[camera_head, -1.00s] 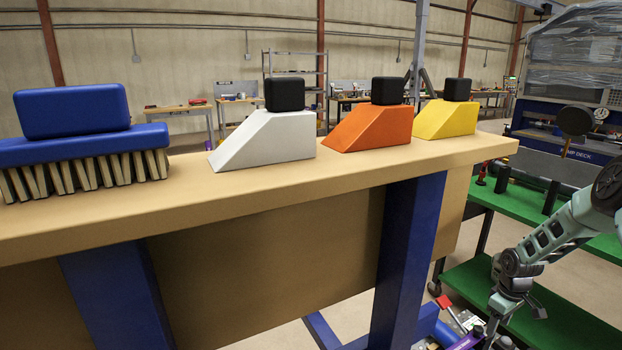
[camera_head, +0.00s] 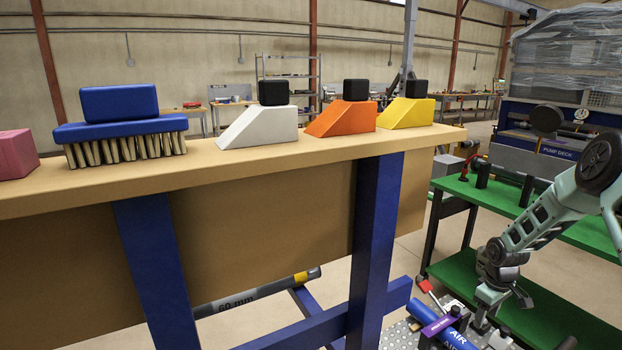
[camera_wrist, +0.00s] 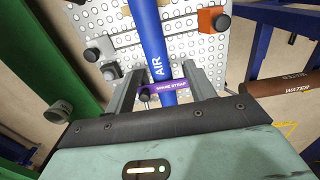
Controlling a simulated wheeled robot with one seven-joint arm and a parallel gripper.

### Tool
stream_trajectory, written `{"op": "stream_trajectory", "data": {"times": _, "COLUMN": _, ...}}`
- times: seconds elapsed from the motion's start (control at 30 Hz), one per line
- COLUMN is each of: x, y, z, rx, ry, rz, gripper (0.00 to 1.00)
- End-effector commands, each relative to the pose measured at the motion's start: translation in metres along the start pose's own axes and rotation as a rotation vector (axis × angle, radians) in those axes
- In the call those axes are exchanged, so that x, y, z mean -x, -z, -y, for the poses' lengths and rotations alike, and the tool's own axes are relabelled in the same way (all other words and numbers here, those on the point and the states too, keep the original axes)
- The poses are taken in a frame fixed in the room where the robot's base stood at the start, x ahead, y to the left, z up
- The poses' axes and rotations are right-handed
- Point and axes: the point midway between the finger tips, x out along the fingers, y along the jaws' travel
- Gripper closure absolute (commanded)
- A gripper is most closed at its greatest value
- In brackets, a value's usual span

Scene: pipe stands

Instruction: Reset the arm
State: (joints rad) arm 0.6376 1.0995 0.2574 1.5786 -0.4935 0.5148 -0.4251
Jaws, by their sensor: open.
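My arm reaches down at the right of the head view, and my gripper (camera_head: 484,322) points down at its lower right. In the wrist view my gripper (camera_wrist: 163,75) is open, its two fingers apart. A blue pipe marked AIR (camera_wrist: 152,40) shows in the gap between the fingers, with a purple strap marked SPARE STRAP (camera_wrist: 168,87) across it. I cannot tell how far the fingertips are from the pipe. In the head view the blue pipe (camera_head: 457,338) and purple strap (camera_head: 440,325) lie just left of my gripper.
A wooden bench (camera_head: 240,165) with blue legs carries a blue brush (camera_head: 120,125) and white, orange and yellow wedge blocks. A green-shelved stand (camera_head: 545,305) is close to my arm. A grey pipe marked 60 mm (camera_head: 245,299) lies under the bench. A perforated plate (camera_wrist: 205,50) lies below my gripper.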

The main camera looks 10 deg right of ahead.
Motion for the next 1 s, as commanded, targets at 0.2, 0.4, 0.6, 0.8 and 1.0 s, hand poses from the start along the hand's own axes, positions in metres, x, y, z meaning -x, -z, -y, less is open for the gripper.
{"op": "stream_trajectory", "data": {"times": 0.2, "x": 0.043, "y": 0.012, "z": 0.029, "rx": -0.009, "ry": -0.02, "rz": -0.01, "gripper": 0.45}}
{"op": "stream_trajectory", "data": {"times": 0.4, "x": 0.098, "y": 0.018, "z": 0.073, "rx": -0.036, "ry": -0.044, "rz": -0.027, "gripper": 0.45}}
{"op": "stream_trajectory", "data": {"times": 0.6, "x": 0.171, "y": 0.005, "z": 0.145, "rx": -0.107, "ry": -0.069, "rz": -0.071, "gripper": 0.45}}
{"op": "stream_trajectory", "data": {"times": 0.8, "x": 0.227, "y": -0.029, "z": 0.214, "rx": -0.201, "ry": -0.071, "rz": -0.134, "gripper": 0.45}}
{"op": "stream_trajectory", "data": {"times": 1.0, "x": 0.255, "y": -0.067, "z": 0.263, "rx": -0.283, "ry": -0.05, "rz": -0.189, "gripper": 0.45}}
